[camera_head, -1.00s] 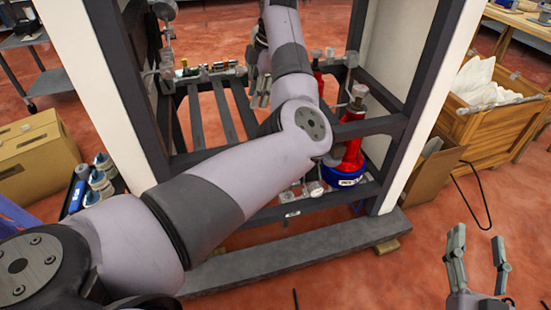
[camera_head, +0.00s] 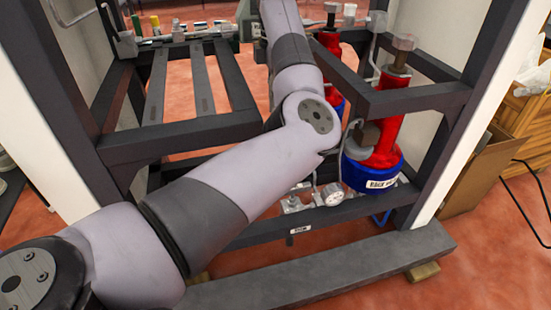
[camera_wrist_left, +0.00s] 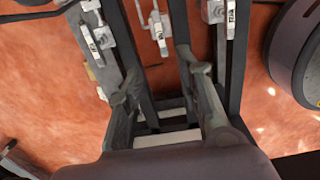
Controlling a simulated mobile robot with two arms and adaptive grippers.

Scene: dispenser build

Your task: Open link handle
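My left gripper (camera_wrist_left: 158,68) is open and empty in the left wrist view, with its two fingers spread apart. Several small metal handles with white labels sit on dark frame rails beyond the fingers. One handle (camera_wrist_left: 158,32) is seen between the fingertips, another (camera_wrist_left: 92,42) to the left and another (camera_wrist_left: 230,18) to the right. No contact shows. The label text is too small to read, so I cannot tell which is the link handle. In the head view my left arm crosses the frame and its hand is largely hidden at the top. My right gripper is out of view.
A dark metal frame (camera_head: 205,135) with white side panels surrounds the arm. A low beam (camera_head: 330,262) crosses the front. A cardboard box (camera_head: 480,175) is outside at right.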

